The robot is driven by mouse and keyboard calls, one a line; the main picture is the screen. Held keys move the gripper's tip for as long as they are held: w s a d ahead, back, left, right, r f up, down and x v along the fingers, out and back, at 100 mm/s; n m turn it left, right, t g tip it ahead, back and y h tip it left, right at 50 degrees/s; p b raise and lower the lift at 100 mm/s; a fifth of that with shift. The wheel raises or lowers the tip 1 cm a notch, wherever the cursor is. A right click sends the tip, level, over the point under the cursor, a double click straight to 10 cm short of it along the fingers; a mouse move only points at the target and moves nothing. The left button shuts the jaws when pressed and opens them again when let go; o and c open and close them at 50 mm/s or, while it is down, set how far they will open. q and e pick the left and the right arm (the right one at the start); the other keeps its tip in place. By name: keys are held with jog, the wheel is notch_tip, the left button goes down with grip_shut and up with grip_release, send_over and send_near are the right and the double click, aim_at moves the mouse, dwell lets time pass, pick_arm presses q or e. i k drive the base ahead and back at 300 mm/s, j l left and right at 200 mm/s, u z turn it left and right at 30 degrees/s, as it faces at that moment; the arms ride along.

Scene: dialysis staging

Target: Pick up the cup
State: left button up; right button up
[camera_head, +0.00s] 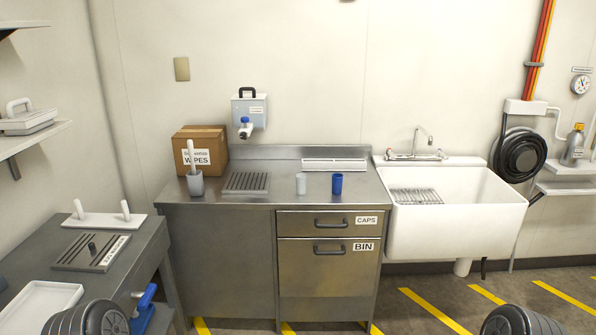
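Two small cups stand upright on the steel counter (265,203): a pale grey-white cup (301,184) and a blue cup (337,183) just to its right, with a small gap between them. A third grey cup-like holder (195,185) stands farther left with a white handle sticking up out of it. The frame does not show which one the task means. Neither of my grippers is in view. Only dark ribbed parts, seemingly of my arms, show at the bottom left and bottom right.
A cardboard wipes box (203,150) and a slotted drain grate (246,182) share the counter. A white sink (455,215) adjoins on the right. A side table at left holds a white tray (40,300); a blue-handled item (146,297) is beside it. Striped floor lies open at front right.

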aim_at(301, 184)
jog(key=i+z, duration=0.2)
jog(key=z, duration=0.35)
jog(key=i+j+z, duration=0.35)
jog(key=i+j, duration=0.2)
jog(key=i+j+z, duration=0.3)
jog(key=i+j, duration=0.2)
jog(key=j, duration=0.25)
jog(key=i+j, duration=0.3)
jog(key=j, duration=0.15)
